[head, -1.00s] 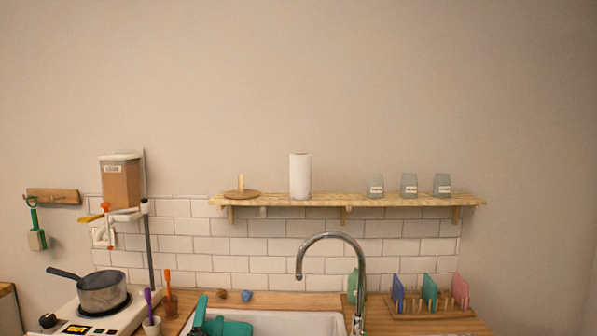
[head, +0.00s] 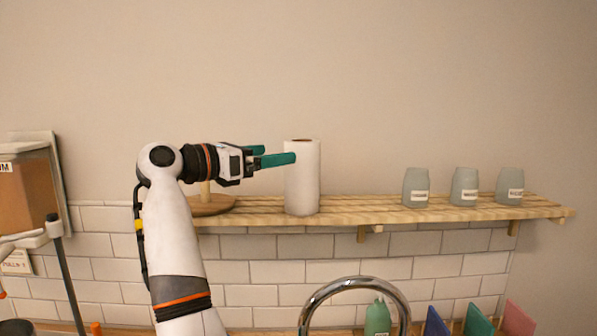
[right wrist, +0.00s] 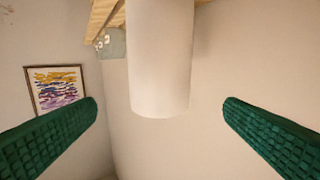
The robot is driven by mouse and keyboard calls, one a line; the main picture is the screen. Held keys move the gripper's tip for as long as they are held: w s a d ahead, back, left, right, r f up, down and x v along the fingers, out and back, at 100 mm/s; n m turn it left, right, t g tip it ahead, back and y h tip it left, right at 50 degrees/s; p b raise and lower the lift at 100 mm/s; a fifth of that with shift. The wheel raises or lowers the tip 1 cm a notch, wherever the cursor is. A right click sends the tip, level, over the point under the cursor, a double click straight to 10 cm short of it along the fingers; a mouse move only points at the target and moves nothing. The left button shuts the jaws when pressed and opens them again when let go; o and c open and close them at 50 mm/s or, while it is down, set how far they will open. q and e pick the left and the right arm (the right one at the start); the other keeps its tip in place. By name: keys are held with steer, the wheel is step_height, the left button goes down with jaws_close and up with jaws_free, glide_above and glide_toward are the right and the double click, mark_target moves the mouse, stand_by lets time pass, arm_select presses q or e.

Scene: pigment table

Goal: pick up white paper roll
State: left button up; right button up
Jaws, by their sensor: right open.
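The white paper roll (head: 304,180) stands upright on the wooden wall shelf in the head view. My right gripper (head: 279,154) is open just left of the roll's upper part, its green fingers pointing at it. The nearer fingertip overlaps the roll's left edge in the head view. In the right wrist view the roll (right wrist: 160,60) comes down from the top, centred between the spread fingers with clear gaps on both sides. It is not gripped. I cannot tell whether the fingertips reach alongside it. My left gripper is not in view.
The wooden shelf (head: 370,211) also bears a round wooden holder (head: 210,205), partly behind my arm, and several grey-green jars (head: 416,188) at the right. A curved tap (head: 350,284) rises below. The wall above the shelf is clear.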

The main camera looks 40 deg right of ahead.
mark_target(289, 150)
steer(key=d, duration=0.1)
steer(key=s+d+p, duration=0.1)
steer(key=d, duration=0.1)
steer(key=d+p, duration=0.1)
steer(key=shift+s+d+r, duration=0.15)
steer(key=shift+d+r, duration=0.15)
steer(key=shift+d, duration=0.1)
steer(key=shift+d+f, duration=0.1)
steer(key=shift+d, duration=0.2)
steer(key=d+p, duration=0.3)
steer(key=d, duration=0.1)
steer(key=shift+d+r, duration=0.1)
steer(key=shift+r, duration=0.2)
steer(key=shift+d+f+p, duration=0.15)
steer(key=shift+d+p, duration=0.15)
steer(key=shift+d, duration=0.15)
steer(key=shift+w+a, duration=0.15)
steer(key=shift+w, duration=0.1)
steer(key=shift+c, duration=0.3)
steer(key=c, duration=0.3)
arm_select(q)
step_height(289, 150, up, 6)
arm_select(e)
steer(key=c, duration=1)
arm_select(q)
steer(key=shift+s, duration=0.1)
